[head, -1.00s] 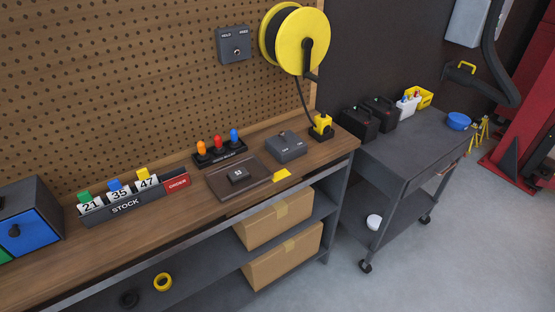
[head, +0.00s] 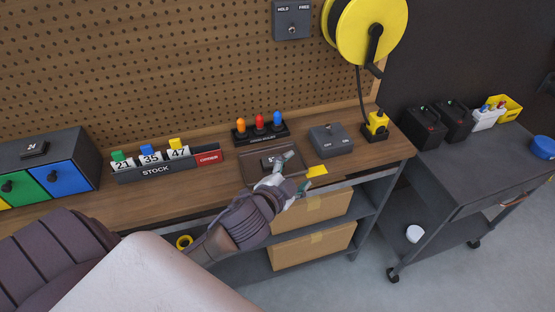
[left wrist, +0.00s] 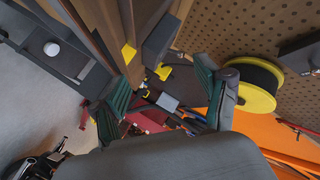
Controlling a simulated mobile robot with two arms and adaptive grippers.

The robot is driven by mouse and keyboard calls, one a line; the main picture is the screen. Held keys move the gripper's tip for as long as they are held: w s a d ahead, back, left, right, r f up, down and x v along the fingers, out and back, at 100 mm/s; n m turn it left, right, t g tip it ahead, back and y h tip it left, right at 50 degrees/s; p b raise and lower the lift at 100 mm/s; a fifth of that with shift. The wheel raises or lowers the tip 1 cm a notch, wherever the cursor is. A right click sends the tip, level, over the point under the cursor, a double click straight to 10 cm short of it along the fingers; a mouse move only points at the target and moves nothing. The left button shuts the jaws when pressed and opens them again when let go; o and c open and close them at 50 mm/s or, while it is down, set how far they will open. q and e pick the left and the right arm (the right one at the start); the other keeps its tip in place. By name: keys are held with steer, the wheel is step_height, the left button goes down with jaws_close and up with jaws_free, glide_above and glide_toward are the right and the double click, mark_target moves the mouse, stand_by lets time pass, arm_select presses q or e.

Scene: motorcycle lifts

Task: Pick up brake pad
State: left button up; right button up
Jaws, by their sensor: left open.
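A small dark block with white marking, likely the brake pad (head: 267,161), lies on the brown tray (head: 252,178) on the wooden bench in the head view. My left gripper (head: 294,172) is open and partly in front of the block and tray; no contact can be made out. The left gripper's two green-padded fingers also show spread apart in the left wrist view (left wrist: 165,98), with nothing held between them. I cannot make out the block in that view. My right gripper is not in view.
A grey switch box (head: 331,140), a yellow tag (head: 317,171) and a rack of coloured knobs (head: 260,134) stand close around the tray. The STOCK counter (head: 155,167) is to the left.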

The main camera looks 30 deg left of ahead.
arm_select(q)
steer(key=w+d+r+m+h, duration=0.2)
steer(key=d+r+m+h, duration=0.3)
steer(key=r+m+h, duration=0.5)
steer(key=w+d+r+m+h, duration=0.1)
steer(key=d+r+m+h, duration=0.5)
steer(key=m, duration=0.7)
steer(key=m+g+y, duration=1.2)
steer(key=m, duration=0.1)
glide_toward(271, 160)
steer(key=f+p, duration=0.1)
steer(key=d+f+p, duration=0.1)
steer(key=f, duration=0.1)
steer(key=shift+d, duration=0.2)
steer(key=p+x, duration=0.1)
steer(key=x, duration=0.1)
steer(key=p+x, duration=0.1)
steer(key=x, duration=0.1)
steer(key=shift+w+a+f, duration=0.1)
steer(key=shift+w+a, duration=0.05)
steer(key=shift+w, duration=0.2)
steer(key=shift+w+f, duration=0.15)
steer(key=shift+f, duration=0.4)
steer(key=c, duration=1.2)
steer(key=shift+t, duration=0.3)
steer(key=shift+c, duration=0.5)
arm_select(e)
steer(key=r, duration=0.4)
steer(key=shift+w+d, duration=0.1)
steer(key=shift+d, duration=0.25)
